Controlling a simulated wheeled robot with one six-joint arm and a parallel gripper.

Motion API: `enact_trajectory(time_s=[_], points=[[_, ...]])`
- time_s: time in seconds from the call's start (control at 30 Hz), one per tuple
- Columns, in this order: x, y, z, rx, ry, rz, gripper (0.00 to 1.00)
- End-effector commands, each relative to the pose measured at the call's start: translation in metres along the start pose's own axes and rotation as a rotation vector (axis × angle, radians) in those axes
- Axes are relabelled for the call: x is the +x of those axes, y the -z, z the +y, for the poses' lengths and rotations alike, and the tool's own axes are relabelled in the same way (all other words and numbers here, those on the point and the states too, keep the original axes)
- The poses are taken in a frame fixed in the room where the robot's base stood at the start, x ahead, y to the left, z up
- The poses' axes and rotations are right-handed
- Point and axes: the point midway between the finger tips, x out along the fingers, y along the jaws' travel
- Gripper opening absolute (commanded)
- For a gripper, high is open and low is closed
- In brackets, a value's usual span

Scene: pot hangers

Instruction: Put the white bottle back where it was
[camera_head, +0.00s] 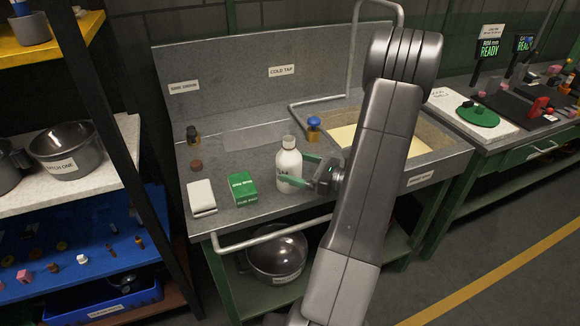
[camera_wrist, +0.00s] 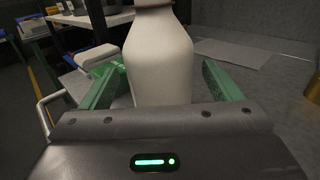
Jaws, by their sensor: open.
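The white bottle (camera_head: 289,164) stands upright on the grey sink counter, left of the basin and right of a green box. My gripper (camera_head: 300,175) reaches in from the right at the bottle's lower half, with green fingers. In the wrist view the bottle (camera_wrist: 159,60) stands between the two open fingers of the gripper (camera_wrist: 158,85), with a visible gap at the right finger. The gap at the left finger is smaller. The bottle's base is hidden behind the gripper body in the wrist view.
The green box (camera_head: 242,188) and a white block-like item (camera_head: 201,197) stand left of the bottle. A blue-capped jar (camera_head: 314,128) is behind it, by the basin (camera_head: 345,136). A dark small bottle (camera_head: 192,135) stands at the back left. A metal rail (camera_head: 270,237) runs along the front edge.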

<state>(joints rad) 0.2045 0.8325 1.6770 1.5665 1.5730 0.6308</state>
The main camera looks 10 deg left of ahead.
Motion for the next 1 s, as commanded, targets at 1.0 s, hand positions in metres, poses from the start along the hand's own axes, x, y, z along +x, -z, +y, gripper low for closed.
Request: enact_trajectory(time_s=[1.0], points=[[-0.095,0.0,0.0,0.0,0.0,-0.001,0.85]])
